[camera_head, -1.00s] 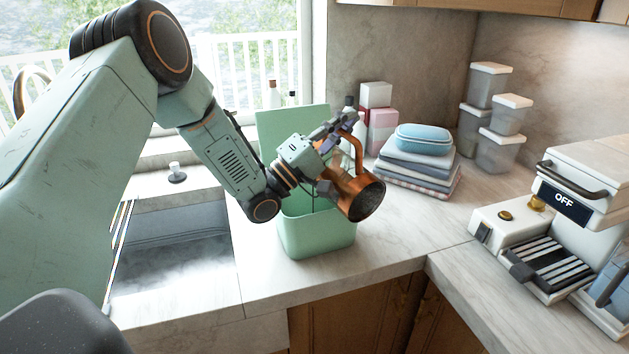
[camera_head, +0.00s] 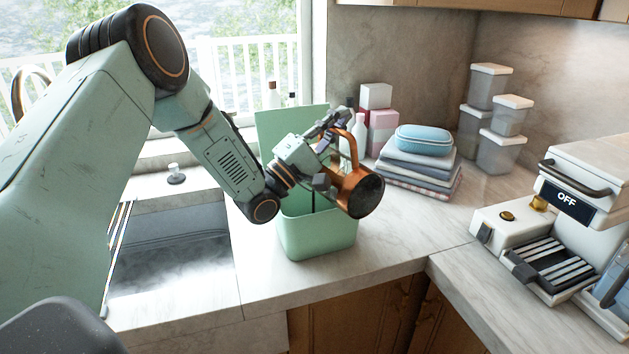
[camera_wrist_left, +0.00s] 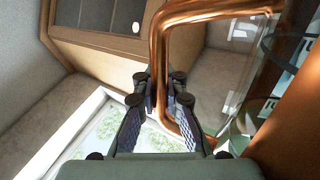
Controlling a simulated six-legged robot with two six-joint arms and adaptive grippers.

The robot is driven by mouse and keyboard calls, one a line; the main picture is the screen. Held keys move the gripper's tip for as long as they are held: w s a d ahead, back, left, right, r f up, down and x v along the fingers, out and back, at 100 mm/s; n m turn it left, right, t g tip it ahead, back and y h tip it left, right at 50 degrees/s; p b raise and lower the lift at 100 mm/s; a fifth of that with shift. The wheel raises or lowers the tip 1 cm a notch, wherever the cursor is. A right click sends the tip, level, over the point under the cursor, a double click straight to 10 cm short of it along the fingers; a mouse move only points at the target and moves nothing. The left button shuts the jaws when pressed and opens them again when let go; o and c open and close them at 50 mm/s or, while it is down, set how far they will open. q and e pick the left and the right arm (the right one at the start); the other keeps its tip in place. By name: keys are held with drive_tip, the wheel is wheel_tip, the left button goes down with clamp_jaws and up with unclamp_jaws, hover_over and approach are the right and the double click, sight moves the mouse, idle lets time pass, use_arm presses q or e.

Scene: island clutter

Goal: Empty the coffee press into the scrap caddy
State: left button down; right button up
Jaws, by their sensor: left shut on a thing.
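The copper coffee press (camera_head: 351,183) is tilted far over above the scrap caddy, its dark round end facing right and toward me. My left gripper (camera_head: 337,132) is shut on its copper handle (camera_head: 359,141). The wrist view shows the fingers (camera_wrist_left: 160,92) beside the handle (camera_wrist_left: 161,62), with the copper and glass body (camera_wrist_left: 284,120) at the right. The scrap caddy (camera_head: 318,241) is a green bin on the counter with its lid (camera_head: 283,122) raised behind. Its inside is mostly hidden by the gripper and press. My right gripper is not in view.
A sink (camera_head: 170,262) lies left of the caddy. Folded cloths (camera_head: 420,160) with a blue case (camera_head: 424,138), bottles and boxes (camera_head: 383,122) stand behind to the right. Lidded containers (camera_head: 487,88) fill the corner. A white appliance (camera_head: 590,168) stands at right. Counter right of the caddy is clear.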

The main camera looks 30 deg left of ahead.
use_arm(q)
drive_tip(key=shift+r, duration=0.1)
drive_tip(key=shift+w+a+r+n+t+y, duration=0.15)
drive_tip(key=shift+w+a+n+t+y, duration=0.1)
drive_tip(key=shift+a+n+y, duration=0.4)
drive_tip(key=shift+w+a+r+n+t+y, duration=0.15)
drive_tip(key=shift+a+n+t+y, duration=0.15)
drive_tip(key=shift+n, duration=0.55)
drive_tip(key=shift+s+d+f+m+g+h, duration=0.1)
drive_tip(key=shift+s+d+m+g+h, duration=0.2)
drive_tip(key=shift+d+m+h, duration=0.5)
drive_tip(key=shift+s+d+r+m+g+h, duration=0.1)
drive_tip(key=shift+s+d+m+g+h, duration=0.25)
drive_tip(key=shift+m, duration=0.7)
drive_tip(key=shift+s+d+f+m+g+h, duration=0.15)
drive_tip(key=shift+d+m+g+h, duration=0.25)
drive_tip(key=shift+d+m+h, duration=0.45)
drive_tip(key=shift+a, duration=0.15)
